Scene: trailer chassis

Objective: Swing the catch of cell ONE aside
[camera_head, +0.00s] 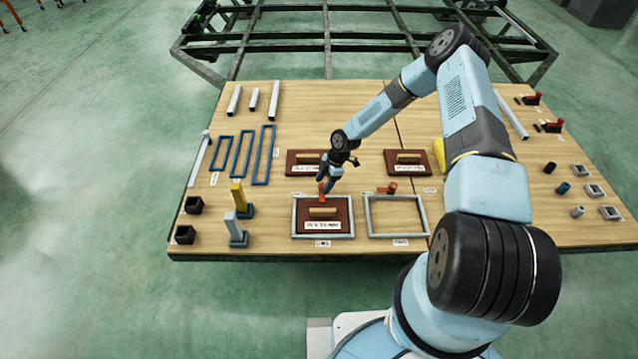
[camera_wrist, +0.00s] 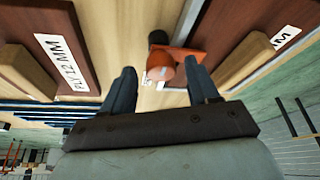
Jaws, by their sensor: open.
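Cell one is a grey rectangular frame (camera_head: 294,216) at the front left of the bench, with a dark red handled board (camera_head: 340,211) inside it. Its orange catch (camera_head: 322,188) is at the middle of the frame's far edge, partly hidden by my gripper. In the wrist view the catch (camera_wrist: 183,58) shows as an orange bar with a round end, next to a dark round knob. My gripper (camera_wrist: 162,84) is open, pointing down at the catch. The orange end lies between and just beyond the fingertips; contact cannot be told.
An empty grey frame (camera_head: 428,217) with its own orange catch (camera_head: 391,187) is to the right. Two handled boards, left (camera_head: 293,170) and right (camera_head: 420,168), lie behind. Blue frames (camera_head: 243,155) and upright blocks (camera_head: 238,195) stand left.

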